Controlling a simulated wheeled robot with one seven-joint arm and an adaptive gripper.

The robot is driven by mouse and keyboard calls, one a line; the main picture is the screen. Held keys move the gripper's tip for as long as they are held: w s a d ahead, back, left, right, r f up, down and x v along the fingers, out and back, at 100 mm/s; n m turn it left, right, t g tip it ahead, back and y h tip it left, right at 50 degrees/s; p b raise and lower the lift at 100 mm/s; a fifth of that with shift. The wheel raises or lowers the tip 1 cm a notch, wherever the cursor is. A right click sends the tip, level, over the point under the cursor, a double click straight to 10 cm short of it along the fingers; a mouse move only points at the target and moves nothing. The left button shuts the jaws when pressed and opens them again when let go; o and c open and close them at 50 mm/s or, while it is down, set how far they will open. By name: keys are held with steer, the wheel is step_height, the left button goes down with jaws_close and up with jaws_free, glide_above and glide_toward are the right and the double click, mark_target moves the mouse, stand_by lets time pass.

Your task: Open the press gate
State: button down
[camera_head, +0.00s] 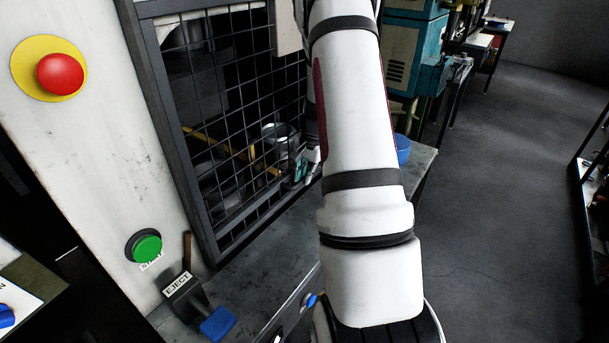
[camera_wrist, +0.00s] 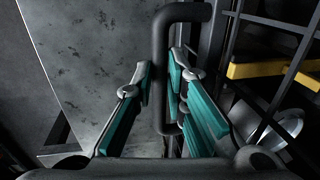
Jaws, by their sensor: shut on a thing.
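The press gate (camera_head: 176,135) is a dark metal frame with wire mesh, left of my arm in the head view. It looks closed across the press opening. In the wrist view its frame (camera_wrist: 217,45) and mesh run along the right side. A dark, bent bar handle (camera_wrist: 159,60) stands between my teal-padded fingers. My gripper (camera_wrist: 162,75) is shut on this handle. In the head view my gripper (camera_head: 302,170) shows only partly beside the mesh, and my arm hides much of the gate's right side.
A white panel carries a red button (camera_head: 60,73) and a green start button (camera_head: 147,248). A blue container (camera_head: 402,149) stands on the bench (camera_head: 424,160) behind my arm. Open floor (camera_head: 500,200) lies to the right.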

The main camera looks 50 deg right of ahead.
step_height(320, 180, up, 40)
steer(key=p, duration=0.4)
steer(key=c, duration=1.6)
jaws_free()
step_height(320, 180, up, 12)
steer(key=s, duration=0.2)
steer(key=shift+s+f, duration=0.15)
steer(key=shift+s, duration=0.05)
steer(key=shift+d, duration=0.1)
